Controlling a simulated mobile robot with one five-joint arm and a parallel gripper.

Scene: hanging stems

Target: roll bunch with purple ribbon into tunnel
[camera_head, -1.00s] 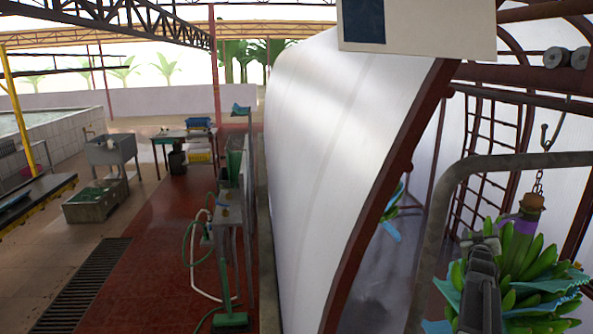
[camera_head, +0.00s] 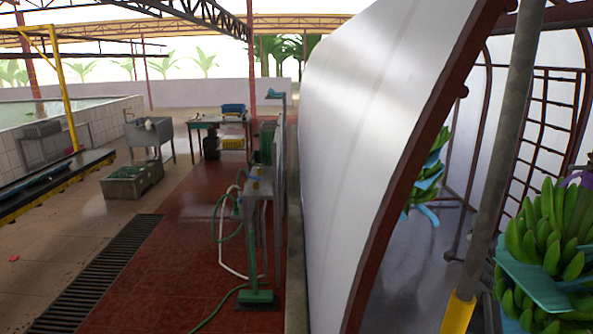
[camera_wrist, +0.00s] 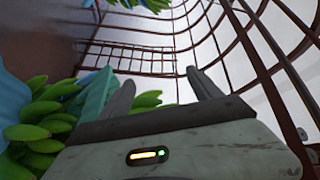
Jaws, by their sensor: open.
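The bunch with purple ribbon (camera_head: 550,235) hangs at the right edge of the head view, green with blue-teal sheets between its hands. A bit of purple (camera_head: 577,178) shows at its top, cut by the frame edge. The tunnel (camera_head: 345,130) has a white curved cover and a dark red rim; its open end faces right. My gripper (camera_wrist: 160,76) is open in the wrist view, with nothing between its fingers. Green bananas (camera_wrist: 38,118) and a teal sheet fill the left of that view, beside the left finger; I cannot tell whether they touch.
Another green bunch (camera_head: 430,170) with blue sheets hangs inside the tunnel. A grey post (camera_head: 497,150) with a yellow lower part stands before the opening. A green hose (camera_head: 222,215) and a metal stand (camera_head: 258,200) are left of the tunnel. The red floor there is partly clear.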

